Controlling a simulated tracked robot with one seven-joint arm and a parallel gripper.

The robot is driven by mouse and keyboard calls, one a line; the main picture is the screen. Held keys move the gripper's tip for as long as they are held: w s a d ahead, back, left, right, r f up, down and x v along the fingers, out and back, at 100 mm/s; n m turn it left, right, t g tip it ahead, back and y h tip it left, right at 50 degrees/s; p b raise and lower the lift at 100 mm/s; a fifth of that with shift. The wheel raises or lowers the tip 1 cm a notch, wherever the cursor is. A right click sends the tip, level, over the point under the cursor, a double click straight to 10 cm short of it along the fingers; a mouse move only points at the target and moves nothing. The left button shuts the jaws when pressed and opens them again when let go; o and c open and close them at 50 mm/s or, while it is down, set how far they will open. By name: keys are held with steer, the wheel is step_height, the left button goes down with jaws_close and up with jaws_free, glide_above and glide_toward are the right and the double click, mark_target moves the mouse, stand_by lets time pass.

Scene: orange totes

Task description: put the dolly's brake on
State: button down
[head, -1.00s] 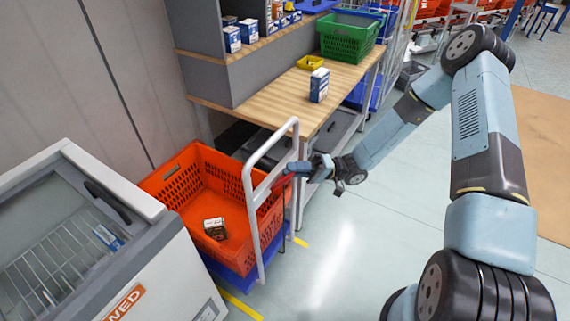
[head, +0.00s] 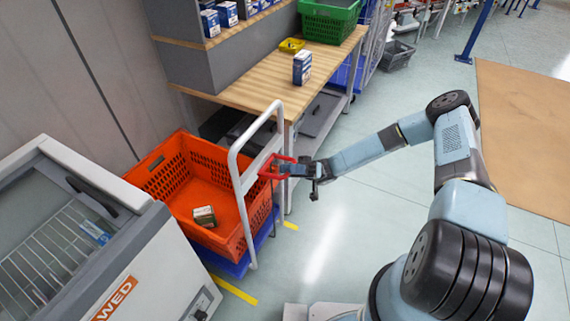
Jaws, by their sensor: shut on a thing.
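The dolly is a blue base (head: 231,266) with a white tubular push handle (head: 237,190), and it carries an orange tote (head: 172,172). A red bar (head: 273,159), which looks like the brake lever, sits at the right side of the handle frame. My gripper (head: 284,170) is at the red bar and shut on it, with the arm reaching in from the right. The jaws are small here and partly hide the bar, so its exact angle is hard to tell.
A small box (head: 204,216) lies in the tote. A glass-topped freezer (head: 100,230) stands close at the front left. A wooden workbench (head: 262,77) with a green crate (head: 330,22) stands behind the dolly. The floor to the right is open.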

steer(key=shift+d+f, duration=0.1)
steer(key=shift+f, duration=0.45)
steer(key=c, duration=1.1)
jaws_free()
steer(key=shift+r, duration=0.1)
steer(key=v, duration=1.4)
